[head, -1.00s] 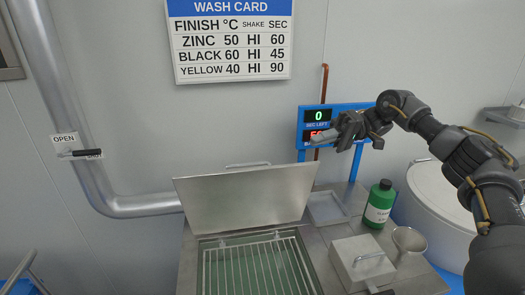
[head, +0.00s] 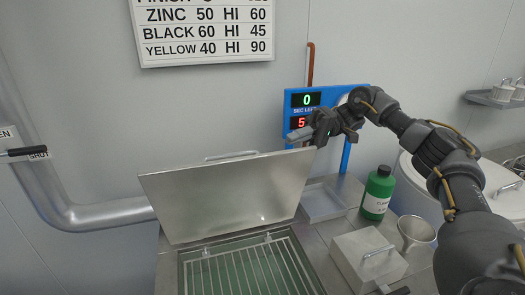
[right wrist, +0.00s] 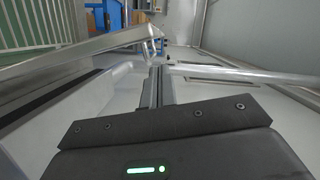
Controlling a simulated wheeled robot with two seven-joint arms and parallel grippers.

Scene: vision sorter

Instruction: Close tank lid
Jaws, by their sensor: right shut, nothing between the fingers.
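The tank lid (head: 232,197) is a flat steel panel standing raised at the back of the tank, with a bar handle (head: 231,155) along its top edge. Below it the tank (head: 176,272) is open, and a wire rack (head: 250,272) shows inside. My right gripper (head: 291,136) is shut and empty, just above and behind the lid's top right corner; I cannot tell whether it touches. In the right wrist view the shut fingers (right wrist: 157,85) point away, with the lid's metal edge (right wrist: 95,45) close on the left. My left gripper is not in view.
A blue display panel (head: 325,98) stands behind the lid. Right of the tank are a shallow tray (head: 322,203), a green bottle (head: 377,193), a steel box with a handle (head: 366,254) and a metal cup (head: 416,232). A pipe with a valve lever (head: 28,150) is at left.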

